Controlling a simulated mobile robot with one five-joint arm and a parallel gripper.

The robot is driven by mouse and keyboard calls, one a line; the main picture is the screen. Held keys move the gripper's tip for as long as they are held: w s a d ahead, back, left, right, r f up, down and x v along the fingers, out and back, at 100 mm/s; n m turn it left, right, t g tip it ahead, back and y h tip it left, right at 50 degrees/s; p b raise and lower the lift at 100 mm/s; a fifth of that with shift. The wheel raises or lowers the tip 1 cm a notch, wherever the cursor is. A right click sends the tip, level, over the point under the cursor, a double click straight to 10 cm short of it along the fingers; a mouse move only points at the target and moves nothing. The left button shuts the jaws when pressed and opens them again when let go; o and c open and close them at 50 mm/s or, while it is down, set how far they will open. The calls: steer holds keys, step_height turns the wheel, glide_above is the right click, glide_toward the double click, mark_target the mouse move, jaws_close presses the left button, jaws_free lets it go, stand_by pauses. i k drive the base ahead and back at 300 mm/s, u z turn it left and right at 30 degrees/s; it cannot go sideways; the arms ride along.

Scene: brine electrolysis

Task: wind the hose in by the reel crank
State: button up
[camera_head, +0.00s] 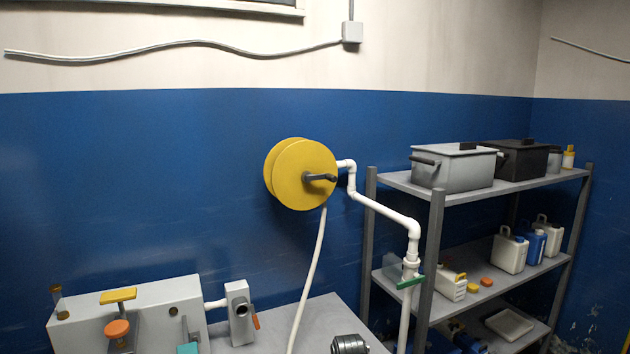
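The yellow hose reel (300,168) is mounted on the blue wall near the middle of the view. Its dark crank (320,177) sticks out from the front disc and points to the right. A white hose (314,265) hangs from the lower right of the reel down past the grey bench, and its lower end is out of view. How much hose is on the reel is hidden between the discs. My gripper does not show in this view.
White pipe (385,210) runs from beside the reel to a vertical pipe with a green-handled valve (410,281). A metal shelf (437,250) with boxes and jugs stands right. A grey box unit (155,305) stands lower left, and a dark ribbed cylinder (349,345) at the bench.

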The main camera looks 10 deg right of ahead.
mark_target(329, 177)
steer(key=u, duration=3.05)
steer(key=k, duration=0.75)
steer(key=z, duration=1.8)
steer(key=i, duration=1)
steer(key=u, duration=0.05)
